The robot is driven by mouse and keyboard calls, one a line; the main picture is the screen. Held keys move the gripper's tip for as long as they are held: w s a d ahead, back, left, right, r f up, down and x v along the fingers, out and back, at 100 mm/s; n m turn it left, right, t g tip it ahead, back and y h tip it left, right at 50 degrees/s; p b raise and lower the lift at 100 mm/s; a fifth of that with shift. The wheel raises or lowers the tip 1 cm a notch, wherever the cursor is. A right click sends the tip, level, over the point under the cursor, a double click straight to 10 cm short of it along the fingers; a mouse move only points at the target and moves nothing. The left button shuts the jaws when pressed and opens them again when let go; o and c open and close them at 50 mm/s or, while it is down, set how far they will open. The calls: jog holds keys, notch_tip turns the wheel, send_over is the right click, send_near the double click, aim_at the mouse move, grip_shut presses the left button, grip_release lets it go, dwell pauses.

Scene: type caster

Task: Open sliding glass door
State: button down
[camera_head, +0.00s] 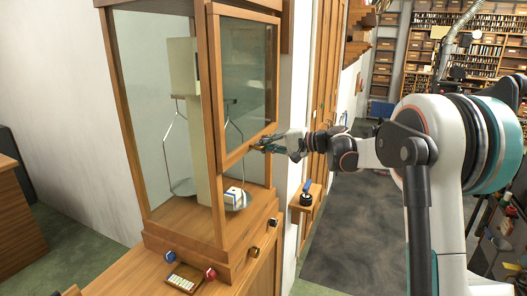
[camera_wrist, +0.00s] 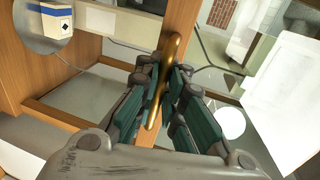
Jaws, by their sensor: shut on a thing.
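The wood-framed glass door (camera_head: 247,75) is on the front of a wooden balance case. Its lower rail (camera_head: 240,152) stands well above the case floor, with an open gap below it. My gripper (camera_head: 268,146) is at that lower rail. In the wrist view my gripper (camera_wrist: 167,88) is shut on a brass handle (camera_wrist: 172,52), with the green-padded fingers on either side of it. The handle's middle is partly hidden by the fingers.
Inside the case (camera_head: 147,225) are a pale column (camera_head: 208,150) and two hanging pans. A small white and blue box (camera_head: 234,195) sits on the right pan and shows in the wrist view (camera_wrist: 52,22). Coloured knobs and a small tray (camera_head: 184,279) are in front. Clear floor (camera_head: 345,235) lies right.

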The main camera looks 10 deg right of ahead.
jog(key=shift+d+r, duration=0.15)
jog(key=shift+r, duration=0.1)
jog(key=c, duration=1.8)
grip_release()
jog(key=shift+d, duration=0.1)
jog(key=shift+o, duration=0.5)
jog(key=shift+s+d, duration=0.1)
jog(key=v, duration=1.1)
jog(key=shift+s+d, duration=0.25)
